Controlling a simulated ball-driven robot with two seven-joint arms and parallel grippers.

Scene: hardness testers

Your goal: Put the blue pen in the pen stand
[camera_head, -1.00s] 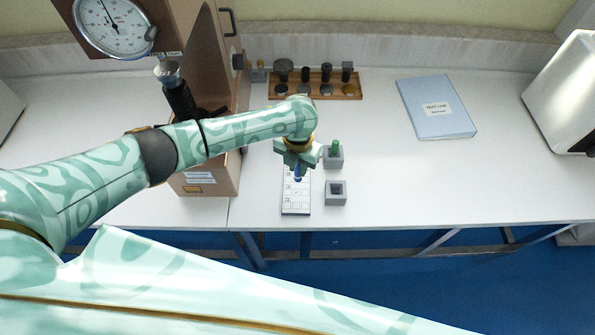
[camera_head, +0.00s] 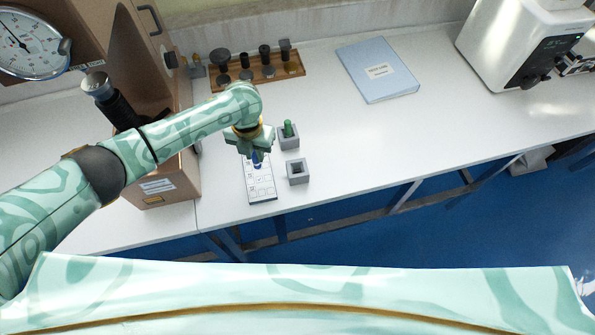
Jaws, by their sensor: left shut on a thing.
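My left gripper (camera_head: 255,152) is shut on the blue pen (camera_head: 257,160), whose blue lower part shows just below the fingers. It is over the far end of a white printed card (camera_head: 261,187) on the bench; I cannot tell whether the pen touches the card. Two grey square holders stand to the right of the gripper. The near holder (camera_head: 297,178) has an empty dark square opening. The far holder (camera_head: 289,141) has a green item (camera_head: 288,128) upright in it. I cannot tell for sure which holder is the pen stand. My right gripper is not in view.
A wooden rack (camera_head: 262,76) with several dark parts stands behind the gripper. A brown tester (camera_head: 161,185) stands at left, close to my arm. A blue folder (camera_head: 377,70) lies farther right, and a white machine (camera_head: 520,40) is at back right. The bench right of the holders is clear.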

